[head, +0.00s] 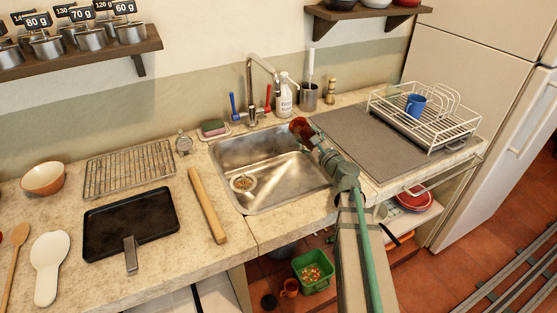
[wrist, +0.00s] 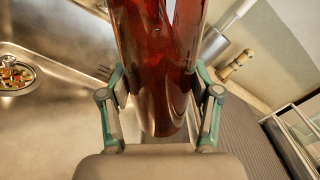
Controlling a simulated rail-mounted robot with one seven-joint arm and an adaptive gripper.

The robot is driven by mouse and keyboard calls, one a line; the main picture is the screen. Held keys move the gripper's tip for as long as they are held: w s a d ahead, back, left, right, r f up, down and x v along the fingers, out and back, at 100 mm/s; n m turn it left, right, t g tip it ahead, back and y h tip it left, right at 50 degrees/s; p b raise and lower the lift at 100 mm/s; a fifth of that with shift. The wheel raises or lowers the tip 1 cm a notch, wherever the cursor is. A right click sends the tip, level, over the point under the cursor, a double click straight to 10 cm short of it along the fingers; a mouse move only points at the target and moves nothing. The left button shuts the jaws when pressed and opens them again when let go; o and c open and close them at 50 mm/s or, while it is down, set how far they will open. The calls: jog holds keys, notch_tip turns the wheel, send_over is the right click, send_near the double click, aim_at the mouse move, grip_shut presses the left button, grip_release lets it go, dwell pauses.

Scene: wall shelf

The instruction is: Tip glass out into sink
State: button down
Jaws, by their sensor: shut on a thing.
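A glass with dark red contents (head: 300,129) is held between the fingers of my gripper (head: 313,139), over the back right corner of the metal sink (head: 285,183). In the wrist view, the glass (wrist: 160,85) fills the middle, with one finger at each side. The glass looks tilted in the head view, but its exact angle is hard to tell. No falling liquid is visible. The sink's drain strainer (head: 243,183), holding small colourful scraps, also shows in the wrist view (wrist: 15,77).
The tap (head: 262,80), a white bottle (head: 284,96) and a utensil pot (head: 308,97) stand behind the sink. A grey mat (head: 365,140) and a dish rack (head: 440,120) lie right.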

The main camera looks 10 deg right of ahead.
jog(key=shift+a+f+n+b, duration=0.1)
jog(key=shift+a+n+b, duration=0.05)
jog(key=shift+n+b, duration=0.25)
jog(key=shift+f+n+b, duration=0.15)
jog(key=shift+n+b, duration=0.4)
jog(key=shift+n, duration=0.25)
jog(key=shift+r+n, duration=0.6)
jog(key=shift+n, duration=0.3)
dwell(0.7)
jog(key=shift+d+f+n+b, duration=0.15)
jog(key=shift+n+b, duration=0.4)
jog(key=shift+n, duration=0.3)
jog(key=shift+d+f+n+b, duration=0.15)
jog(key=shift+n+b, duration=0.4)
jog(key=shift+n, duration=0.3)
dwell(1.9)
jog(key=shift+s+a+f+n+b, duration=0.15)
jog(key=shift+a+n+b, duration=0.2)
jog(key=shift+a+n, duration=0.3)
dwell(1.0)
